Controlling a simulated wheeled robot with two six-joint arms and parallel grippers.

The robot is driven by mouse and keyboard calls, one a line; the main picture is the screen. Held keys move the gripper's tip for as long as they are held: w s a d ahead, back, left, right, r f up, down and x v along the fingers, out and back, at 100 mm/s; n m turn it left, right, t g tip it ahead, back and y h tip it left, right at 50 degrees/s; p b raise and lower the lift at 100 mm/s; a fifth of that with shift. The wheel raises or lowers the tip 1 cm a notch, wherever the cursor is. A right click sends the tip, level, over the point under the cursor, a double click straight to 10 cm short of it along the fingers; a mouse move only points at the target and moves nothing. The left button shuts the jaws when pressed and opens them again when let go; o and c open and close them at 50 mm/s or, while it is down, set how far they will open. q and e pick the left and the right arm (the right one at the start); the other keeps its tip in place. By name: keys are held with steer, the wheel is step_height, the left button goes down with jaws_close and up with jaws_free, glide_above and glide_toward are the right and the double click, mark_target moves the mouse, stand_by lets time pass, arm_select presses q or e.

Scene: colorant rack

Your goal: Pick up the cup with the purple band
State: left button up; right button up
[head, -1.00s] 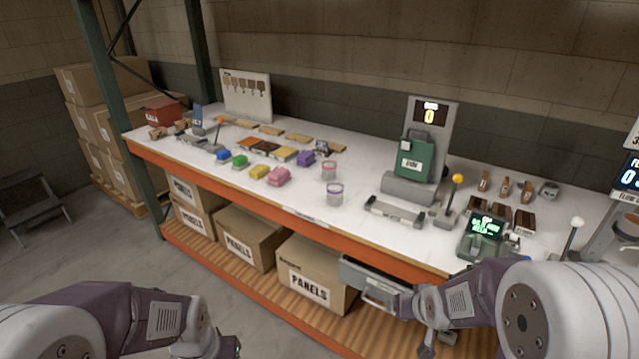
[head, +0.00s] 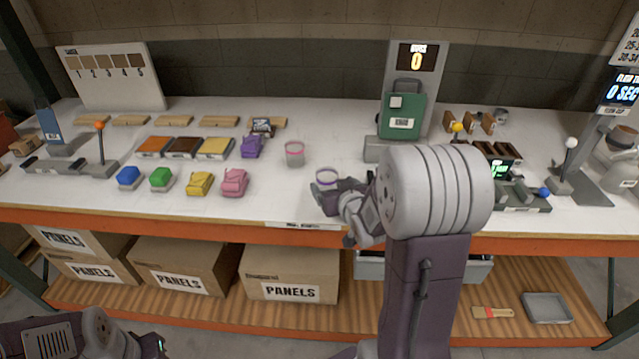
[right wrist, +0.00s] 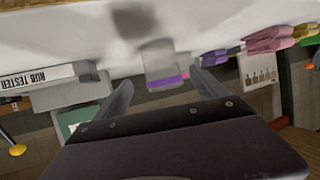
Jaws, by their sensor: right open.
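The cup with the purple band (head: 327,177) stands upright on the white bench top near its front edge. My right gripper (head: 326,194) is in front of it in the head view and hides its lower part. In the right wrist view, the cup (right wrist: 160,62) appears upside down, ahead of and between the two spread fingers (right wrist: 160,84). The right gripper is open and empty. I cannot tell whether a finger touches the cup. My left forearm shows at the bottom left of the head view, but its fingers are out of sight.
A cup with a pink band (head: 295,154) stands behind and left. A green tester (head: 403,113) stands behind right. The bench between the pink block and the purple-banded cup is clear.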

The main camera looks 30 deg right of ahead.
mark_target(330, 185)
steer(key=x, duration=0.2)
steer(key=shift+w+f, duration=0.25)
steer(key=shift+w+a+f, duration=0.1)
steer(key=shift+w+f, duration=0.1)
steer(key=shift+w, duration=0.35)
steer(key=x, duration=0.4)
steer(key=shift+w+f, duration=0.15)
steer(key=shift+f, duration=0.05)
steer(key=shift+r, duration=0.1)
steer(key=c, duration=1.4)
